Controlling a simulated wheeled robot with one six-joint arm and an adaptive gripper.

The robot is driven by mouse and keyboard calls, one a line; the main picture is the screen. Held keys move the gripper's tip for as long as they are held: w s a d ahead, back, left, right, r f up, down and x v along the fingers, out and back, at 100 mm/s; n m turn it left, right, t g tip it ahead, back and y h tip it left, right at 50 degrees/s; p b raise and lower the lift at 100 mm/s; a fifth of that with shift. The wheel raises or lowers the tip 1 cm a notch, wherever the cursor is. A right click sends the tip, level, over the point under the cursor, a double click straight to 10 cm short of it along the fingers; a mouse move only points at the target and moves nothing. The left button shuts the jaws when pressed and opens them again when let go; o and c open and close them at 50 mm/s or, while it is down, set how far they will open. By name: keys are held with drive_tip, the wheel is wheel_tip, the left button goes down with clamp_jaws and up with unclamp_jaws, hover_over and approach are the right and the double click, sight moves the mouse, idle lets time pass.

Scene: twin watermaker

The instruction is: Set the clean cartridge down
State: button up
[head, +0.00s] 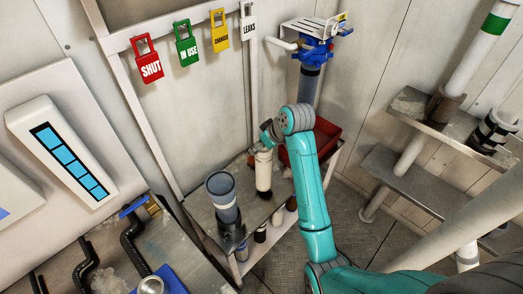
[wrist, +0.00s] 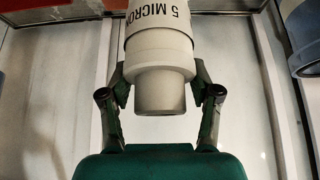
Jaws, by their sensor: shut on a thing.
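The white cartridge (head: 264,170) hangs upright below my gripper (head: 266,146) in the head view, over the narrow bench (head: 205,205). Its lower end looks dark, and I cannot tell whether it touches the bench top. In the wrist view the cartridge (wrist: 160,57) is marked "5 MICRON" and its stepped end lies between the two fingers of my gripper (wrist: 160,95). The fingers are closed on its sides. The far end of the cartridge is cut off by the top of the wrist view.
A grey-blue housing cup (head: 223,198) stands on the bench left of the cartridge. A red bin (head: 325,135) sits behind my arm at right. A blue filter head (head: 316,47) is on the wall above. Several small cylinders, including one white (head: 291,203), stand below the bench top.

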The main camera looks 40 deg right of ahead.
sight(264, 165)
drive_tip(key=shift+f, duration=1.35)
drive_tip(key=o, duration=1.6)
drive_tip(key=shift+f, duration=0.15)
drive_tip(key=shift+o, duration=0.2)
